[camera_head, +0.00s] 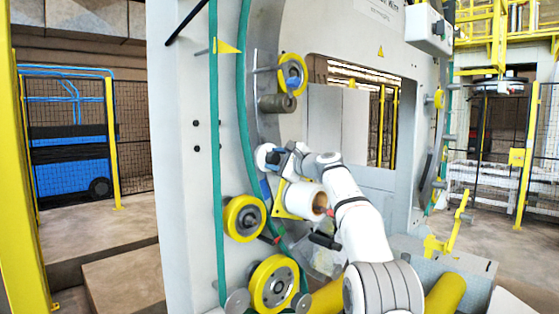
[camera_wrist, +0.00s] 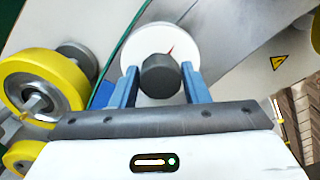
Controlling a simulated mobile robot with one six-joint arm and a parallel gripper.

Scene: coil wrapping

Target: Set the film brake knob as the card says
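In the wrist view, the film brake knob (camera_wrist: 161,76) is a dark round knob in front of a white dial disc (camera_wrist: 146,42) with a red mark at its upper right. My gripper (camera_wrist: 160,72) has its two blue fingers on either side of the knob. A thin gap seems to show at each side of the knob, so the fingers look open around it. In the head view, my gripper (camera_head: 275,158) is at the white disc (camera_head: 263,156) on the machine ring, and the arm hides most of the knob. I cannot make out a readable card.
A white film roll (camera_head: 303,200) sits just below my gripper. Yellow-rimmed wheels (camera_head: 244,218) stand at its lower left, and another yellow wheel (camera_head: 292,75) is above. The wrist view shows a yellow wheel (camera_wrist: 40,85) close at the left. Open floor lies left of the machine.

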